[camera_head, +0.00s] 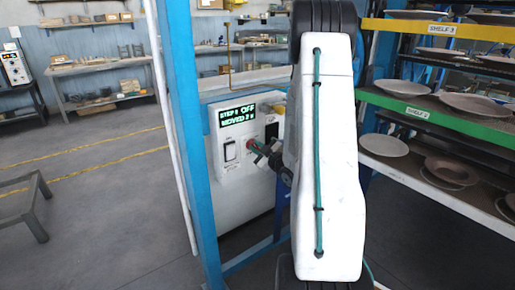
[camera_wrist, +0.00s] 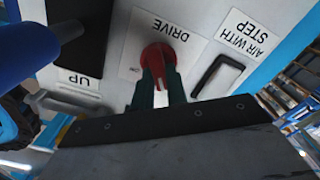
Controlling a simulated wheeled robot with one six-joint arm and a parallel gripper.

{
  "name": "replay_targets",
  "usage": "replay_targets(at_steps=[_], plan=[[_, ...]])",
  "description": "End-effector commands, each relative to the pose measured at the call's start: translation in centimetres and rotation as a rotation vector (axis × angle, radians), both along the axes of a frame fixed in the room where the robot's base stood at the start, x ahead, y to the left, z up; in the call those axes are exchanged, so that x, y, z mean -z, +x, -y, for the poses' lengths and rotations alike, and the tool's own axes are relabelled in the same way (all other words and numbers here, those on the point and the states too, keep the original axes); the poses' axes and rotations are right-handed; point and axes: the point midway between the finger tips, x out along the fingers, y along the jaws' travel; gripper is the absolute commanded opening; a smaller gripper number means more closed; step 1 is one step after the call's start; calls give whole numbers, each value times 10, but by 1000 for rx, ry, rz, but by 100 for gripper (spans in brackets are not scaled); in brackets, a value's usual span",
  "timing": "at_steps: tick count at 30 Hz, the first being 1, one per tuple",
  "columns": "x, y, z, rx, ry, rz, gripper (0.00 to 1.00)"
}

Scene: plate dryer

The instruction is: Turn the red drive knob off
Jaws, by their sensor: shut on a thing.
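The red drive knob (camera_wrist: 158,57) sits on the white control panel (camera_wrist: 120,30), beside the label DRIVE. In the wrist view my gripper (camera_wrist: 160,82) has its two dark green fingers closed on the knob. In the head view my gripper (camera_head: 258,148) reaches the panel from the right, and the red knob (camera_head: 249,143) shows at its tips. My white arm covers the right part of the panel. A green-lit display (camera_head: 238,114) above the knob reads "STEP: OFF" and "MOVED?", with the last sign too small to read.
A rocker switch (camera_head: 231,150) is left of the knob. A blue post (camera_head: 188,140) stands left of the panel. Shelves with plates (camera_head: 475,103) stand at right. Open floor lies at left.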

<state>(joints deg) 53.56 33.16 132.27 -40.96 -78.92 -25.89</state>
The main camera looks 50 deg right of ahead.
Motion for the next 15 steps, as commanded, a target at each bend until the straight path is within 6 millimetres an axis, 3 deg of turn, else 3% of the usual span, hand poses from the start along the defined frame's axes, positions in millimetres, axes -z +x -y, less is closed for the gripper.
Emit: replay_targets(at_steps=[15], plan=[[2,0,-1,0,-172,-43,0]])
